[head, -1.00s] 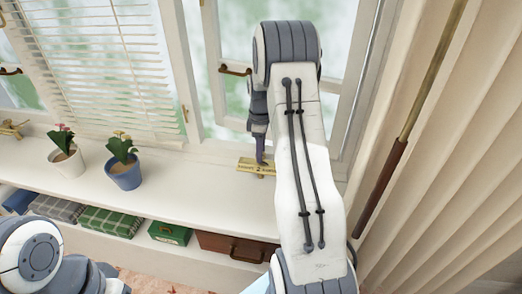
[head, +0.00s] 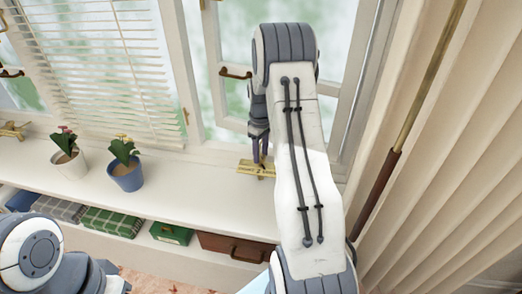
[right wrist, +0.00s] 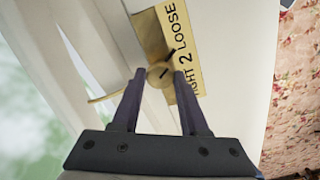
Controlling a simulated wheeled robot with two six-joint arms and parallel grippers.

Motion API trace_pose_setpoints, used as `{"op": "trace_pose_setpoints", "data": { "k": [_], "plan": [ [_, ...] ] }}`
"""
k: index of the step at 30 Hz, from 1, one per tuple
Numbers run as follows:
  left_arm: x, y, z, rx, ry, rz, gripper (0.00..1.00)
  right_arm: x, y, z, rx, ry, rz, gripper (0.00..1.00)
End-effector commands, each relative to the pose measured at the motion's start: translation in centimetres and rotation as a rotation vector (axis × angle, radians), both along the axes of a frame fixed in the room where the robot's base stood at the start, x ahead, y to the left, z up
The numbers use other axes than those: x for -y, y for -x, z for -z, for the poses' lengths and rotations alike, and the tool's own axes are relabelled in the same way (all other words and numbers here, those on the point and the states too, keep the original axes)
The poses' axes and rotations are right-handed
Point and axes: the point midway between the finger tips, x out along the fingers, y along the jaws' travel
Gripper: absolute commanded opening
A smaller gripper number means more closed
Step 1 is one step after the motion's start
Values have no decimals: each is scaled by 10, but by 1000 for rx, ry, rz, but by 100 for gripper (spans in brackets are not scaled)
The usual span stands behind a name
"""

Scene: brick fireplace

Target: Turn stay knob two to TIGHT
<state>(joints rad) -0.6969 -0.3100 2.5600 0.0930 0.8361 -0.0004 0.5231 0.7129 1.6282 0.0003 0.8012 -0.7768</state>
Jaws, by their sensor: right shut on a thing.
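The brass plate of stay knob two (head: 258,170) is on the white sill below the right window. In the right wrist view the plate (right wrist: 187,85) reads "2" and "LOOSE", with the end of "TIGHT" partly hidden by a finger. The round brass knob (right wrist: 160,76) sits beside the lettering, with a dark mark near it; I cannot tell its exact setting. My right gripper (right wrist: 160,74) is shut on the knob, one finger on each side. It also shows in the head view (head: 261,158), pointing down at the plate. My left gripper is out of view.
Two potted plants, one in a white pot (head: 68,163) and one in a blue pot (head: 126,175), stand left on the sill. Another brass fitting (head: 14,130) is at the far left. A pleated curtain (head: 450,180) and a pole (head: 405,120) are on the right.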

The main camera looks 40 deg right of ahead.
Motion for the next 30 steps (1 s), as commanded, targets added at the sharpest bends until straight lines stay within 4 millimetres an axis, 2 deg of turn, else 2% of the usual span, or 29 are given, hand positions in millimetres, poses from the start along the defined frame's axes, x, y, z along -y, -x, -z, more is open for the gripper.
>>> {"op": "trace_pose_setpoints", "data": {
  "k": [9,30],
  "plan": [
    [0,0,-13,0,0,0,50,0,0,-2,0,1,301,0],
    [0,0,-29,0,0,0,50,0,-1,-2,2,1,965,0]
  ]
}}
